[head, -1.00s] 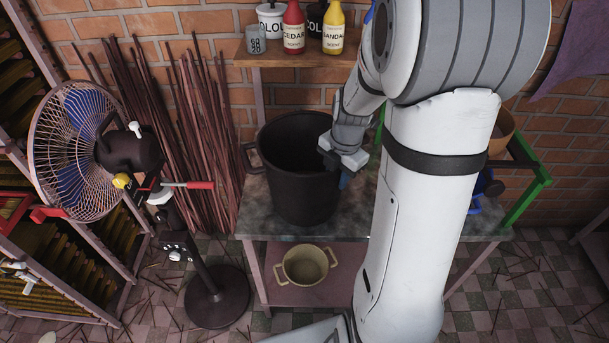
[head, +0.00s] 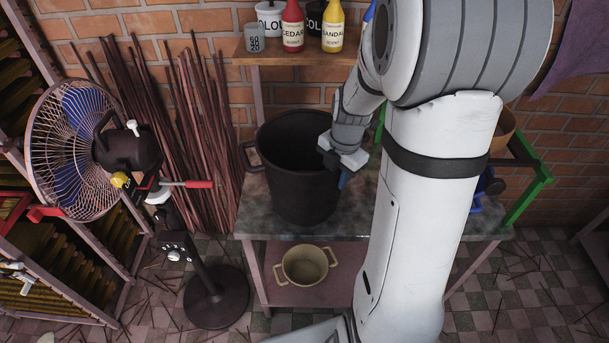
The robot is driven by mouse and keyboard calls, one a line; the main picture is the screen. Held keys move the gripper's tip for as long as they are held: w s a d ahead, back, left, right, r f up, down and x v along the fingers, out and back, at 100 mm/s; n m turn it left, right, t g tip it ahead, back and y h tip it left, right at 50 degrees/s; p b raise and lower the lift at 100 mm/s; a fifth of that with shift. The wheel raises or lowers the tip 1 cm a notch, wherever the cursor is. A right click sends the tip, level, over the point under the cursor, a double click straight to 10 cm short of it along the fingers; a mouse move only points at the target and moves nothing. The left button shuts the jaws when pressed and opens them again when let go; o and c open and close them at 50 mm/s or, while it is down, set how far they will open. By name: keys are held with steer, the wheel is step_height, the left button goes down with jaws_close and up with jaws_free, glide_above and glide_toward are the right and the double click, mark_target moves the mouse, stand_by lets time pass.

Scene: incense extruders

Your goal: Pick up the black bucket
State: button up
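The black bucket (head: 300,185) stands upright on a grey table (head: 262,222). It has a side handle (head: 250,157) at its left rim. My gripper (head: 338,172) is at the bucket's right side, near the rim, pointing down. Its fingers are small and partly hidden against the bucket and behind the wrist. I cannot tell whether they are open or shut, or whether they touch the right handle, which is not clearly visible.
A standing fan (head: 85,150) is at the left, with bundled sticks (head: 200,140) leaning on the brick wall. A shelf (head: 300,60) with bottles is above the bucket. A beige pot (head: 305,265) sits on the lower shelf. A green frame (head: 528,195) is at the right.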

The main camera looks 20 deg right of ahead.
steer(key=shift+c, duration=0.5)
jaws_close()
stand_by(0.8)
